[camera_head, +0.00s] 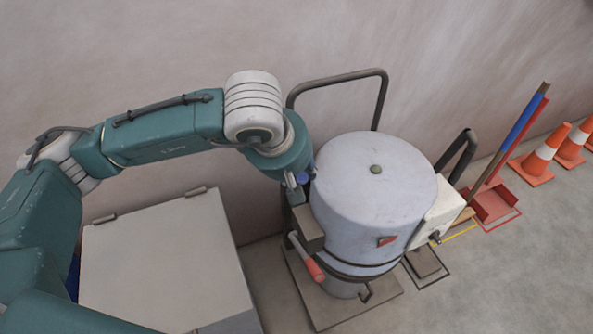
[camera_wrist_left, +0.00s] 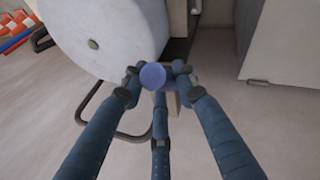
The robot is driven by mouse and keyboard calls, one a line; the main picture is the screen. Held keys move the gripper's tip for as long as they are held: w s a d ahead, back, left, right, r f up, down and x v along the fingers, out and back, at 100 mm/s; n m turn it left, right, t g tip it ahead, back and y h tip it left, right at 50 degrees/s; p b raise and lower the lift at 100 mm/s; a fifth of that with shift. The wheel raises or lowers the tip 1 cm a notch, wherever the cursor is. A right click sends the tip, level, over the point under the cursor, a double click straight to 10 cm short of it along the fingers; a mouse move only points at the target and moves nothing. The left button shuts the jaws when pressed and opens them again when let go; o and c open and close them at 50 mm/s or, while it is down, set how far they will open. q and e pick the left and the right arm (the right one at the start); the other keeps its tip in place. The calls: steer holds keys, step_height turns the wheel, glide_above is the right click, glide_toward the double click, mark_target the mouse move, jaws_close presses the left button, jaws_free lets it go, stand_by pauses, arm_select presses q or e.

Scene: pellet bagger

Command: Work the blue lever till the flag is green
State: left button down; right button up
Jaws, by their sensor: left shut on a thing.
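The blue lever's round knob (camera_wrist_left: 152,76) shows between my fingers in the left wrist view. In the head view only a bit of the blue lever (camera_head: 304,178) shows beside my fingers, at the left side of the grey drum (camera_head: 375,185). My left gripper (camera_head: 297,188) is shut on the blue lever; its fingers (camera_wrist_left: 158,92) close around it just below the knob. The lever's lower part is hidden by my fingers. A small flag (camera_head: 386,241) on the drum's front shows red. My right gripper is not in view.
A red-handled lever (camera_head: 313,269) sticks out low at the drum's left front. A dark tube rail (camera_head: 340,77) stands behind. A pale box (camera_head: 165,265) stands at the left. A white box (camera_head: 438,215), a red dustpan (camera_head: 492,204) and traffic cones (camera_head: 540,158) are at the right.

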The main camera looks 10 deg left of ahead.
arm_select(q)
steer(key=c, duration=1.3)
jaws_free()
steer(key=shift+s+d+f, duration=0.1)
steer(key=shift+d, duration=0.1)
steer(key=shift+s+a+r, duration=0.15)
steer(key=shift+r, duration=0.45)
steer(key=v, duration=1.1)
steer(key=shift+s+f, duration=0.1)
